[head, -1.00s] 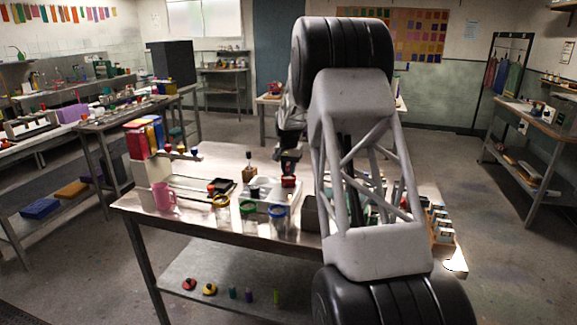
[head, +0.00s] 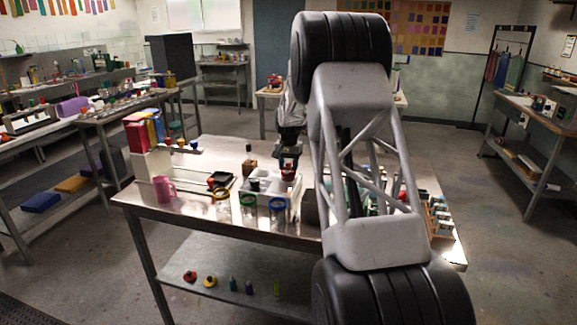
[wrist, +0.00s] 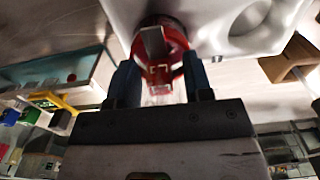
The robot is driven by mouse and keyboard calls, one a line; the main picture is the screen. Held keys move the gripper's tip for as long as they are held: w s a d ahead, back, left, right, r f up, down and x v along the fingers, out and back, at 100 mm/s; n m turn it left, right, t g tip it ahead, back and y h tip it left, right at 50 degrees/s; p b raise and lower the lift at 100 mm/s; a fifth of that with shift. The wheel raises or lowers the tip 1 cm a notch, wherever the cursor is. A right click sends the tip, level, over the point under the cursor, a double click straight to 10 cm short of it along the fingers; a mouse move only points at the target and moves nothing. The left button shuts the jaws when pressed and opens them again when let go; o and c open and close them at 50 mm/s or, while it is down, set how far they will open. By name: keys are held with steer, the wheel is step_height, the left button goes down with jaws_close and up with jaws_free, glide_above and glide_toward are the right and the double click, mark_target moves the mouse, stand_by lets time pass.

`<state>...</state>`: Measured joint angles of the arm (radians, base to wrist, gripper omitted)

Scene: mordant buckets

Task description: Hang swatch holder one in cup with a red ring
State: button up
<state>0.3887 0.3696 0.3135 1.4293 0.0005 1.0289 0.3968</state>
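A red holder-like piece (wrist: 172,65) with a pale grey tab lies between my fingers in the wrist view. In the head view this red piece (head: 288,173) is just below my gripper (head: 288,158), at the white tray. In the wrist view my gripper (wrist: 162,82) has one finger on each side of it. Whether the fingers press on it is unclear. I cannot read a number on it. Clear cups with a yellow ring (head: 221,190), a green ring (head: 248,199) and a blue ring (head: 277,202) stand at the front. I cannot make out a red-ringed cup; my body hides part of the table.
A dark tray (head: 222,182) with a red item, a pink mug (head: 164,189) and upright binders (head: 137,131) are to the left. A wooden rack (head: 438,222) stands at the right end.

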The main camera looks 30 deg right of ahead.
steer(key=shift+o, duration=0.2)
steer(key=shift+r, duration=0.15)
steer(key=shift+r, duration=3.75)
